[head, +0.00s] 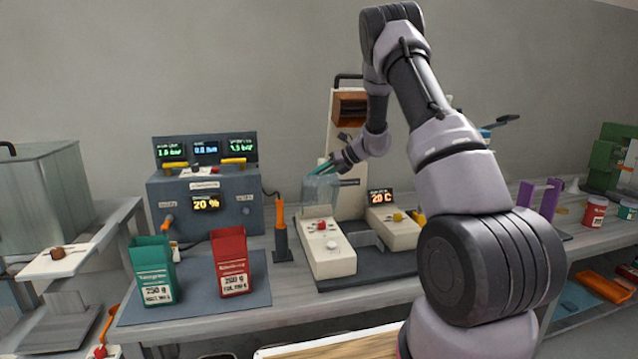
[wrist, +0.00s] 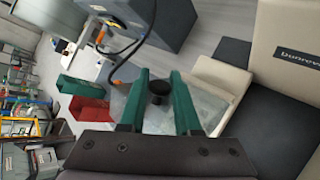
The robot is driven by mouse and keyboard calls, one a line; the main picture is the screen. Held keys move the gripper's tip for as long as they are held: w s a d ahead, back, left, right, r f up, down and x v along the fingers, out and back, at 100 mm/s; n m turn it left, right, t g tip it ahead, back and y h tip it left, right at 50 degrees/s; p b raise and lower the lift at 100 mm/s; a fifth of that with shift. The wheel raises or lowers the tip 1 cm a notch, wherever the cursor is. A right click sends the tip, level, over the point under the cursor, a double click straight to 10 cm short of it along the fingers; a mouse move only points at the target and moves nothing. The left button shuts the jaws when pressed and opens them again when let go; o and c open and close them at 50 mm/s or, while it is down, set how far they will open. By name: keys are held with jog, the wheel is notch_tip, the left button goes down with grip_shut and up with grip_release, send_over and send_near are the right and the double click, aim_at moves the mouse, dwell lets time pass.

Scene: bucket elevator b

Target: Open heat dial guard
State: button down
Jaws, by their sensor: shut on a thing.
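My gripper (wrist: 158,78), with green fingers, is shut on a small black knob (wrist: 158,92) that fills the gap between the fingers. A clear panel, apparently the dial guard (wrist: 140,112), lies just behind the knob in the wrist view. In the head view the clear guard (head: 320,192) rises at the back of the left cream control box (head: 331,262), with my gripper (head: 322,166) at its top edge. A red knob (head: 322,226) on that box shows uncovered. The right cream box (head: 393,234) carries a yellow knob and a 20 C display (head: 380,197).
A grey-blue console (head: 205,210) stands left of the boxes. An orange-handled tool (head: 281,235) stands upright between. Green (head: 152,272) and red (head: 231,262) containers sit on a dark mat. A tall cream column (head: 340,125) rises behind the gripper.

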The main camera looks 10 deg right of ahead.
jog(key=shift+w+r, duration=0.1)
jog(key=shift+w, duration=1.1)
jog(key=shift+d, duration=0.1)
jog(key=c, duration=0.6)
grip_release()
jog(key=shift+w, duration=0.1)
jog(key=shift+c, duration=0.2)
jog(key=s+d, duration=0.6)
jog(key=d, duration=0.5)
jog(key=shift+s+r, duration=0.25)
jog(key=shift+r, duration=0.05)
jog(key=shift+o, duration=0.2)
jog(key=shift+d, duration=0.1)
